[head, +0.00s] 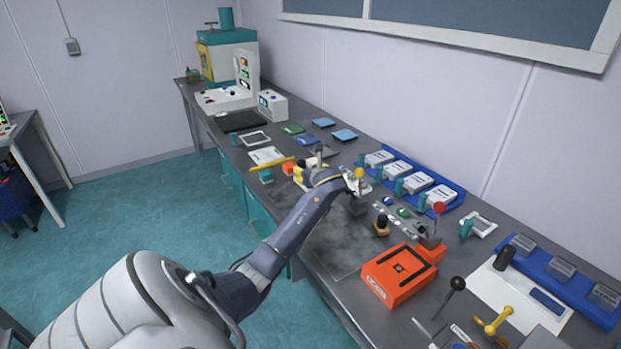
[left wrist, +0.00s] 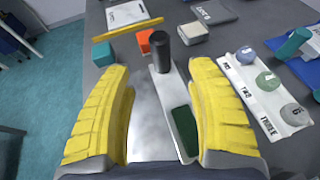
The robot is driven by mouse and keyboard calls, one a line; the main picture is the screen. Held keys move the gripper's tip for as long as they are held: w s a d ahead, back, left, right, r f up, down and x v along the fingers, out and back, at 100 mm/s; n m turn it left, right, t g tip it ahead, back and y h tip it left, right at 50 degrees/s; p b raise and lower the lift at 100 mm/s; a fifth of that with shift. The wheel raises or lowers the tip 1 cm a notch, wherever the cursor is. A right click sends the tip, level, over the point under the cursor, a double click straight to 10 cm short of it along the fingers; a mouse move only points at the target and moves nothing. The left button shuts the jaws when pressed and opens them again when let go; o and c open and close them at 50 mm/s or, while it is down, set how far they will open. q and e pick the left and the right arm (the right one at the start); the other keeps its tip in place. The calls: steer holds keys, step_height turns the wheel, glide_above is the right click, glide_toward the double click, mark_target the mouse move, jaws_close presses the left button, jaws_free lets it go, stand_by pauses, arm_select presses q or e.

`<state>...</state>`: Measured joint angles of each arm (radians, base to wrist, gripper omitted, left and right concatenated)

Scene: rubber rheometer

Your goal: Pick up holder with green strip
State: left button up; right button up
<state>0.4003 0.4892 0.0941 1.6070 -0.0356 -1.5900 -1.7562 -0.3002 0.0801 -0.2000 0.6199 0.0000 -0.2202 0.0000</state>
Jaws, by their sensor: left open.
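In the head view, my left gripper (head: 308,177) is over the bench, by the black handle (head: 318,152); my arm and fingers hide most of the plate. My right gripper is not in view.
A labelled white strip with round pieces (left wrist: 265,95) lies right of the gripper. An orange block (left wrist: 145,40), teal block (left wrist: 102,53) and yellow bar (left wrist: 128,27) lie beyond the fingers. A large orange device (head: 395,275) stands nearer on the bench.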

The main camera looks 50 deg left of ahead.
mark_target(303, 167)
arm_select(q)
steer(key=shift+x, duration=5.55)
steer(key=shift+c, duration=0.5)
jaws_close()
